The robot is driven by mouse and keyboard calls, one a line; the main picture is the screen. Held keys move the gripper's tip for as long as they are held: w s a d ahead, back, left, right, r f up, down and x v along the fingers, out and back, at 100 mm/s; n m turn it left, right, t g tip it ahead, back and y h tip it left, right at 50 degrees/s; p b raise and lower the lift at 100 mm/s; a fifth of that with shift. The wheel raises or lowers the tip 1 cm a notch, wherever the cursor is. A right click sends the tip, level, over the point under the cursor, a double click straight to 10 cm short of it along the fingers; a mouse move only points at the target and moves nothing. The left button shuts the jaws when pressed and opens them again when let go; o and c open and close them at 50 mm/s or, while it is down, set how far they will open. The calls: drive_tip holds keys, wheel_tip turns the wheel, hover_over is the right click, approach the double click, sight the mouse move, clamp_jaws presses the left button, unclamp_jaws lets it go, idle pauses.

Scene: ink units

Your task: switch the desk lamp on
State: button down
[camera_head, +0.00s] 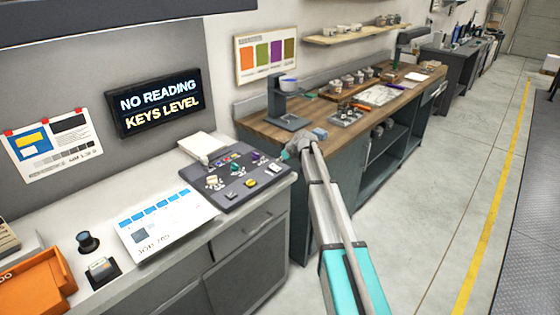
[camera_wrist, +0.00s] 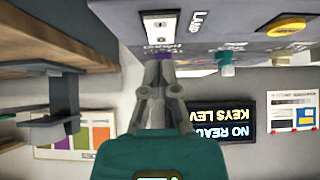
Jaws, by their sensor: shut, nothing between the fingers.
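The control panel (camera_head: 225,200) lies on the grey cabinet top. In the wrist view, which is upside down, a white plate with a dark switch part (camera_wrist: 160,28) sits beside a label that seems to read LAMP (camera_wrist: 200,20). The same plate shows small in the head view (camera_head: 273,168). My gripper (camera_head: 290,148) is shut and empty, beyond the panel's far right corner. Its fingertips (camera_wrist: 160,62) show below the plate in the wrist view, overlapping a purple knob; I cannot tell if they touch. A dark stand (camera_head: 277,100) on the bench may be the lamp; I see no clear light.
A yellow button (camera_head: 250,183), a teal knob (camera_wrist: 226,64) and other controls share the panel. The wall display (camera_head: 158,102) reads NO READING KEYS LEVEL. A white sheet (camera_head: 165,220) lies left of the panel. The wooden bench (camera_head: 325,107) stands behind. Floor at right is clear.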

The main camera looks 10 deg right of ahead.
wheel_tip(320, 180, up, 3)
drive_tip(key=shift+s+f+p, duration=0.15)
drive_tip(key=shift+p, duration=0.95)
drive_tip(key=s+d+f+p+v, duration=0.1)
drive_tip(key=p+v, duration=0.4)
drive_tip(key=v, duration=0.4)
drive_tip(key=shift+s+d+p, duration=0.2)
drive_tip(key=shift+d+p, duration=0.05)
drive_tip(key=shift+p, duration=0.1)
drive_tip(key=s+a+f+m+g+h, duration=0.1)
drive_tip(key=s+m+g, duration=0.1)
drive_tip(key=s, duration=1)
drive_tip(key=s+f+m+g+h, duration=0.2)
drive_tip(key=s+m, duration=0.1)
drive_tip(key=s, duration=1)
drive_tip(key=s+a+f+m+g+h, duration=0.1)
drive_tip(key=s+m+g+h, duration=0.1)
drive_tip(key=s, duration=1.1)
drive_tip(key=shift+a+f+m+g, duration=0.3)
drive_tip(key=shift+a+f+m, duration=0.05)
drive_tip(key=shift+m, duration=0.05)
drive_tip(key=shift+a, duration=0.1)
